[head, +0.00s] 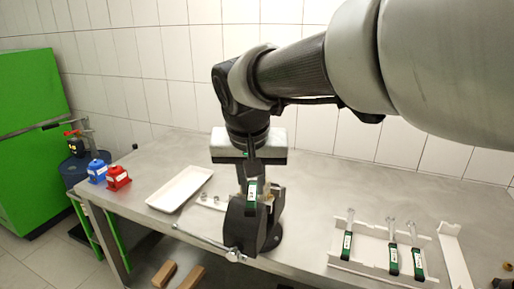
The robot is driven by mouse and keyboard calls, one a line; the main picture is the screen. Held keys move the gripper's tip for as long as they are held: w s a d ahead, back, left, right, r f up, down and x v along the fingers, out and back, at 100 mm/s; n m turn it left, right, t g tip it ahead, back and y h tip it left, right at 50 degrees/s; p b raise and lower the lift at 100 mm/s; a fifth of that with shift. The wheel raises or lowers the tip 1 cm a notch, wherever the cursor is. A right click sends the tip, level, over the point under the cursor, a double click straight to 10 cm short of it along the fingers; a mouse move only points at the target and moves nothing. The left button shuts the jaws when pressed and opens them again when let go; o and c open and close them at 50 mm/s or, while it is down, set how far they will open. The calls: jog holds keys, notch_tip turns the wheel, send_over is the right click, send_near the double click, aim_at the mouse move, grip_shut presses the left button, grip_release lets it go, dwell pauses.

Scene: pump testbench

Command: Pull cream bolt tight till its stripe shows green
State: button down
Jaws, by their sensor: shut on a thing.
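My gripper (250,162) points down over the bench. It is shut on a green-and-black tool (252,194) with a white label, much like the tools in the rack. The tool is in front of a dark pump-like fixture (243,222) and overlaps it in the picture. I cannot tell whether the tool's end touches a bolt. The cream bolt and its stripe cannot be made out; the gripper, tool and fixture may hide them. A silver lever (205,241) runs left from the fixture's foot.
A white rack (374,252) with three green-handled tools stands at the right, beside a white angled plate (452,250). A white tray (181,188) lies left on the metal bench (320,180). Blue (97,171) and red (118,178) containers stand at the left end.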

jog(key=w+a+m+g+h+p, duration=0.25)
jog(key=w+a+m+p, duration=0.25)
jog(key=a+m, duration=0.45)
jog(key=s+d+n+b, duration=0.1)
jog(key=d+n, duration=0.2)
jog(key=s+d+n+t+y+b, duration=0.1)
jog(key=s+d+n+b, duration=0.1)
jog(key=d+n, duration=0.1)
jog(key=s+d+n+t+y+b, duration=0.1)
jog(key=s+d+n+b, duration=0.1)
jog(key=d+n, duration=0.1)
jog(key=shift+r+t, duration=0.25)
jog(key=shift+s+d+f+n+y+b, duration=0.15)
jog(key=shift+d+f+n+y+b, duration=0.25)
jog(key=shift+f+b, duration=0.85)
jog(key=shift+f, duration=0.25)
jog(key=shift+f+b, duration=1.1)
jog(key=c, duration=2.4)
grip_release()
jog(key=shift+c, duration=0.2)
grip_shut()
